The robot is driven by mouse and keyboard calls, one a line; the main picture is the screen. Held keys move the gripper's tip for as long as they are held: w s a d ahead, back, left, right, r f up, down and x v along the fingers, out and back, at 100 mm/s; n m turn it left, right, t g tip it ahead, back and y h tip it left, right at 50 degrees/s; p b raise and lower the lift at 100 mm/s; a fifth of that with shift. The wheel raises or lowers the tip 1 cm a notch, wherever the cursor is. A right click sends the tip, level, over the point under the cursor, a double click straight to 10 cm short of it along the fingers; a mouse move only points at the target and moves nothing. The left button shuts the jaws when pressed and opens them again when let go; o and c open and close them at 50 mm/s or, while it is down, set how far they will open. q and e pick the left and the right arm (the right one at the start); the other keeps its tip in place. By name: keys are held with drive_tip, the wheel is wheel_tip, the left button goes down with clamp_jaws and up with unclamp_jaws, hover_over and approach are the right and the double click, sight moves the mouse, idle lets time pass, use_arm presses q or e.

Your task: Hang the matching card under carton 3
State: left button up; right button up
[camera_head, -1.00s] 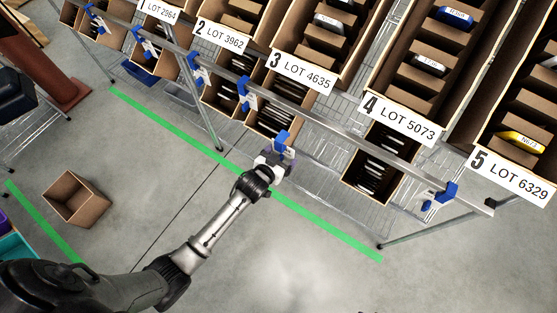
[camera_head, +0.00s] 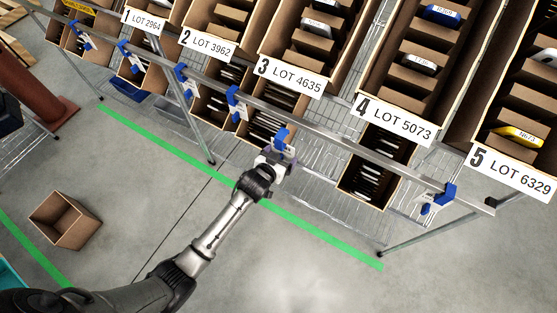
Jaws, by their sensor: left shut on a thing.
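The carton 3 label (camera_head: 290,78) reads LOT 4635 and is on the front of a tilted carton at upper middle. The metal rail (camera_head: 340,136) runs diagonally below the labels. My left gripper (camera_head: 275,158) is shut on a card with a blue hook (camera_head: 282,138), in front of the rail and below carton 3, toward its right side. The hook top is close to the rail; I cannot tell whether it touches. The card's face and writing are mostly hidden by the gripper. My right gripper is not in view.
Other blue hooks with cards sit along the rail, one left of my gripper (camera_head: 236,102) and one near the right end (camera_head: 438,198). Lower cartons (camera_head: 374,170) stand behind the rail. An open empty box (camera_head: 66,220) is on the floor at left.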

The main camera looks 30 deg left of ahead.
use_arm(q)
drive_tip(key=shift+w+d+f+b, duration=0.1)
drive_tip(key=shift+w+b, duration=0.9)
drive_tip(key=shift+w, duration=0.5)
drive_tip(key=shift+w+r+b+x, duration=0.1)
drive_tip(key=shift+r+b+x, duration=0.05)
drive_tip(key=shift+b+x, duration=0.85)
drive_tip(key=shift+w+r+b+x, duration=0.1)
drive_tip(key=shift+r+b+x, duration=0.05)
drive_tip(key=shift+b+x, duration=0.8)
drive_tip(key=shift+r+b+x, duration=0.2)
drive_tip(key=shift+b+x, duration=0.7)
drive_tip(key=shift+x, duration=0.1)
drive_tip(key=shift+f, duration=0.1)
drive_tip(key=o, duration=0.8)
